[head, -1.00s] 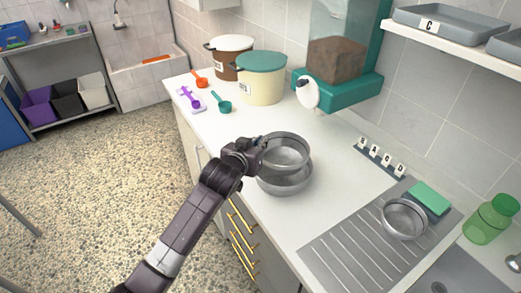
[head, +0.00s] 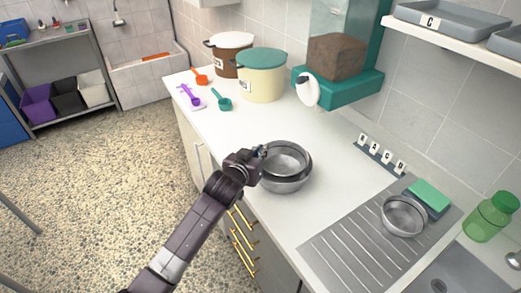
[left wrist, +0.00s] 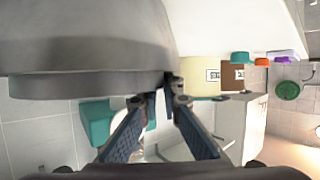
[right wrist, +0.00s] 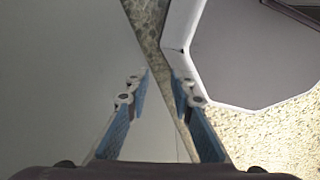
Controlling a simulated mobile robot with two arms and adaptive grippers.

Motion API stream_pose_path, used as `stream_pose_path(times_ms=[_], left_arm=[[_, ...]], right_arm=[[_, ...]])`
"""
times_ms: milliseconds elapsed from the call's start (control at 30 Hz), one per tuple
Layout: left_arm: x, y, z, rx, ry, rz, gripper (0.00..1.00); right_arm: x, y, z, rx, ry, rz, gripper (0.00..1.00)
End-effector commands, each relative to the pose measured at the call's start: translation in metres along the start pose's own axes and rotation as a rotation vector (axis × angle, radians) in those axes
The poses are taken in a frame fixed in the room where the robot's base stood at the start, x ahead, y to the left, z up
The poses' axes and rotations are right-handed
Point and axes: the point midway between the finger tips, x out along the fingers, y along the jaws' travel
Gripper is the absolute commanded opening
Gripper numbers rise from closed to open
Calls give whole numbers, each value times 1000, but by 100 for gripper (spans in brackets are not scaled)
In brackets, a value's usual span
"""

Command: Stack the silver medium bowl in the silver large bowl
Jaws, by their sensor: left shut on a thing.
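The silver medium bowl (head: 285,160) sits low inside the rim of the silver large bowl (head: 288,185) on the white counter. Whether it rests on the large bowl's bottom is hidden. My left gripper (head: 262,152) is shut on the medium bowl's left rim. In the left wrist view its fingertips (left wrist: 163,97) pinch beside a big grey curved bowl wall (left wrist: 80,50). My right gripper (right wrist: 160,82) is out of the head view. Its fingers are apart and empty in the right wrist view.
A smaller silver bowl (head: 404,217) and a green sponge (head: 429,196) are on the drainboard (head: 345,250) at right. Lettered cards (head: 381,155) stand behind. Scoops, two lidded bins (head: 262,80) and a teal dispenser (head: 338,90) line the back. Counter left of the bowls is clear.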

Motion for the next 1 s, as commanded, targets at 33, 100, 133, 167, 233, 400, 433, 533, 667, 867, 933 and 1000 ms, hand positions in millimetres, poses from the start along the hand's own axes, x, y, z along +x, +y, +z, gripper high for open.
stream_pose_path(times_ms=[33, 100, 133, 167, 233, 400, 433, 533, 667, 867, 933, 1000], left_arm=[[0, 0, -1, 0, 1, 0, 6], [0, 0, -1, 0, 1, 0, 14], [0, 0, -1, 0, 1, 0, 17], [0, 0, -1, 0, 1, 0, 21], [0, 0, -1, 0, 1, 0, 23], [0, 0, -1, 1, 0, -1, 23], [0, 0, -1, 1, 1, -1, 23], [-2, 0, -5, 1, 2, -1, 23], [-8, 0, -13, 2, 2, -1, 23], [-35, 0, -12, 0, 2, 0, 23], [-46, 0, -11, 0, 1, -1, 23], [-57, 0, -11, 0, 2, 0, 23]], right_arm=[[0, 0, 0, 0, 0, 0, 22], [0, 0, 0, 0, 1, 0, 22], [0, 0, 0, 0, 1, 0, 22], [0, 0, 0, 0, 1, 0, 22], [0, 0, 0, 0, 1, 0, 22], [0, -1, -1, 0, 1, -1, 22], [0, -1, -1, 0, 1, -1, 22], [-2, -2, -1, 1, 1, -2, 22], [-4, -3, -2, 1, 2, -3, 22], [-1, -3, -2, 2, 2, -4, 22], [0, -3, -2, 2, 2, -4, 22], [1, -3, -2, 2, 2, -4, 22]])
